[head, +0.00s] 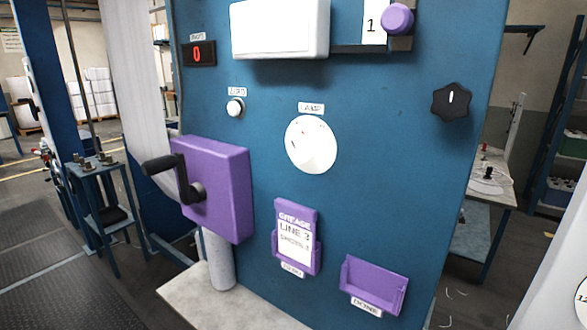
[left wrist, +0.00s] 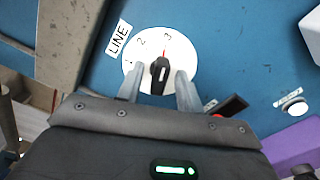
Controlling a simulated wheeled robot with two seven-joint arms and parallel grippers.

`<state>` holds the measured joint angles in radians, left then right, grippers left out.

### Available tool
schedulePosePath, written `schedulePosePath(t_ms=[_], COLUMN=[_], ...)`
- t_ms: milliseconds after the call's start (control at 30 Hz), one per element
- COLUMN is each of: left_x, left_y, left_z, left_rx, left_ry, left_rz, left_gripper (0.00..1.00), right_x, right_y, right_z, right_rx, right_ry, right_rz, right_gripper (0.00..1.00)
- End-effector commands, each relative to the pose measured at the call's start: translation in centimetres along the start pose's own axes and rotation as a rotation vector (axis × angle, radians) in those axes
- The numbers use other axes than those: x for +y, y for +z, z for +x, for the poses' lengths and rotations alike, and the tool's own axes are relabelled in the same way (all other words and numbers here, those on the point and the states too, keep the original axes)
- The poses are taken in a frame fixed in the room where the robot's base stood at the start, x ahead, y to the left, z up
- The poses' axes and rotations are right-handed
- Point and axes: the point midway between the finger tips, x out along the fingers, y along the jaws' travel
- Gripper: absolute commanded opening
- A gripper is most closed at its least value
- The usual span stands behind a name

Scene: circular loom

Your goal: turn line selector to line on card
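In the left wrist view the line selector is a white dial (left wrist: 187,60) with a LINE label (left wrist: 118,37) and the numbers 1, 2 and 3. Its black knob (left wrist: 160,75) points up toward the 3, near a thin red mark. My left gripper (left wrist: 159,71) is open, with one finger on each side of the knob and a visible gap to it. In the head view the card (head: 295,238) reads LINE 3, with a blurred line below, and stands in a purple holder (head: 281,249). Neither gripper shows in the head view.
The blue panel (head: 385,190) carries a purple crank box (head: 226,190), a LAMP dial (head: 311,145), a black lobed knob (head: 451,101), a white button (head: 235,107) and an empty purple DONE tray (head: 373,285). A purple knob (head: 397,18) sticks out at the top.

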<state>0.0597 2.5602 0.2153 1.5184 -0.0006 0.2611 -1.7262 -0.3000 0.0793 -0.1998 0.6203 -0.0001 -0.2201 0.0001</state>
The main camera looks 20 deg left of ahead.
Motion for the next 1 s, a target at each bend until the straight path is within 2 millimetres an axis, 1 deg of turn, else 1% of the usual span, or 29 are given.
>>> schedulePosePath(t_ms=[133, 233, 500, 633, 767, 1000], left_x=[0.0, -0.1, -0.2, -0.1, 0.0, 0.0], left_y=[0.0, 0.0, 0.0, 0.0, 0.0, 0.0], left_z=[-0.1, -0.8, -5.0, -6.5, -7.0, -7.0], left_rx=[-0.001, -0.002, -0.002, -0.001, -0.001, -0.001], left_ry=[0.001, 0.003, 0.004, 0.003, 0.002, 0.001], left_rz=[-0.001, -0.001, -0.001, -0.002, -0.002, -0.002], left_gripper=[0.36, 0.36, 0.36, 0.36, 0.36, 0.36], right_x=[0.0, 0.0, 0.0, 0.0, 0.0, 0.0], right_y=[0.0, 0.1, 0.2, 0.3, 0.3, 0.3], right_z=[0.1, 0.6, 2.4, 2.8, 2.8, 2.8], right_rx=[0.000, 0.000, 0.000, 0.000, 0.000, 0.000], right_ry=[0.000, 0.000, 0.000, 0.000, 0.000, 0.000], right_rz=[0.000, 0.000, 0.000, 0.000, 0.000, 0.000], right_gripper=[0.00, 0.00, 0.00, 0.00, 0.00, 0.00])
